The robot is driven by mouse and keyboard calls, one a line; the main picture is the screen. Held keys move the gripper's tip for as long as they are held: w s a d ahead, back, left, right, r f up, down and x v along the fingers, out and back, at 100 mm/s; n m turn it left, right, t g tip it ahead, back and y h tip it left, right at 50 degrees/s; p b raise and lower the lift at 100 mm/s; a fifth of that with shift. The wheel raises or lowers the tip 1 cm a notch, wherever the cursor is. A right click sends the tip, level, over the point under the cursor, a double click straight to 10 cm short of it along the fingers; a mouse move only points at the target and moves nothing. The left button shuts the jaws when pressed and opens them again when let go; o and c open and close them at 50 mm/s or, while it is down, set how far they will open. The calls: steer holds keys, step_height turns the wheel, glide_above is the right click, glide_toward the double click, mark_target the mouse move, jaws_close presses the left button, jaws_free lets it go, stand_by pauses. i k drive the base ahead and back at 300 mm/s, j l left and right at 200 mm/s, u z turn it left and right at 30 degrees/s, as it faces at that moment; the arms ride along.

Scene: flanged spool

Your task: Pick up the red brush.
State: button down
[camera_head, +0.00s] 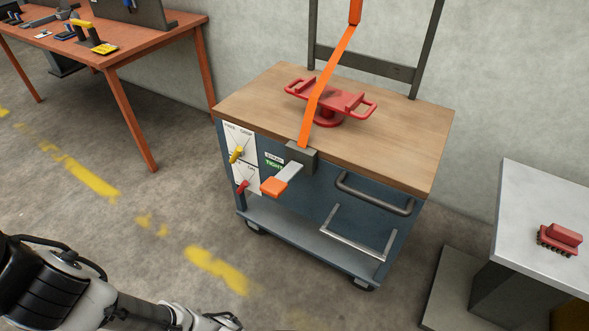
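The red brush (559,239) lies on the grey-white top of a side table (540,200) at the right edge of the view. It has a red block body with dark bristles along its lower edge. Nothing touches it. My arm reaches in at the lower left, far from the brush, and runs off the bottom edge. My gripper's fingers do not show.
A wheeled cart (400,135) with a wooden top stands in the middle, bearing a red flanged spool with handles (330,102) under an orange strap (330,75). A grey block (455,290) is beside the side table. An orange workbench (150,45) stands at upper left.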

mark_target(556, 237)
steer(key=z, duration=1.7)
steer(key=u, duration=0.9)
steer(key=i+j+z, duration=0.25)
steer(key=j+z, duration=0.25)
steer(key=j, duration=0.15)
steer(key=i+j+z, duration=0.2)
steer(key=j, duration=0.15)
steer(key=i+j+z, duration=0.15)
steer(key=j, duration=0.15)
steer(key=i+j+z, duration=0.2)
steer(key=j, duration=0.1)
